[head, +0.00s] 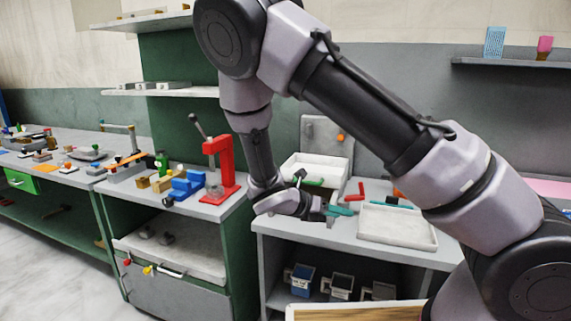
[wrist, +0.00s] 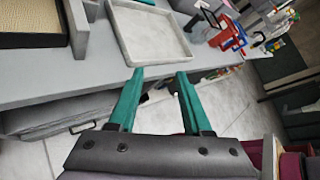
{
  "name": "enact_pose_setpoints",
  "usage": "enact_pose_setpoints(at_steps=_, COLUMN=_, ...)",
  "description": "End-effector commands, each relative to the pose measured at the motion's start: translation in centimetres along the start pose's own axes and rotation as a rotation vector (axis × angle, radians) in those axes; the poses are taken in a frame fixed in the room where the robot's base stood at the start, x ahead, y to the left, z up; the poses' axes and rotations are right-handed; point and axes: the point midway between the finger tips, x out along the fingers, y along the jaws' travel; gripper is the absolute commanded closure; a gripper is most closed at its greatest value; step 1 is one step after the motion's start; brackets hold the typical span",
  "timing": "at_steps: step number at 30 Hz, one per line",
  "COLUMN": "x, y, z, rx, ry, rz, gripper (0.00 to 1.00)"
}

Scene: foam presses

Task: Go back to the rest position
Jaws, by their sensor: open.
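My gripper (head: 345,210) hangs at the end of the bent arm, over the front part of the right-hand grey table (head: 275,226) in the head view. Its teal fingers point right, close to a shallow white tray (head: 397,226). In the wrist view the two teal fingers of my gripper (wrist: 160,77) stand apart with nothing between them. The wrist view also shows a shallow white tray (wrist: 150,42) beyond the fingertips. My arm hides part of the table and the wall behind it.
A red press (head: 217,170) and a blue vise (head: 187,187) stand on the bench to the left. A white bin (head: 315,170) sits behind my gripper. Red pieces (head: 355,192) lie near it. Small boxes (head: 302,280) sit under the table. Wall shelves (head: 160,92) hang at the back left.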

Motion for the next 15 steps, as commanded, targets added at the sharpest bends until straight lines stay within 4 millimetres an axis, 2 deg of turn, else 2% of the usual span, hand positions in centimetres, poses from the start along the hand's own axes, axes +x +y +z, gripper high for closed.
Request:
enact_pose_setpoints(at_steps=1, x=0.2, y=-1.3, z=0.6, rx=0.118, ry=0.098, rz=-0.009, gripper=0.51)
enact_pose_setpoints(at_steps=5, x=0.2, y=-4.3, z=1.7, rx=0.417, ry=0.315, rz=-0.051, gripper=0.51)
enact_pose_setpoints(at_steps=15, x=-1.9, y=-12.2, z=6.3, rx=1.205, ry=0.806, rz=-0.228, gripper=0.51)
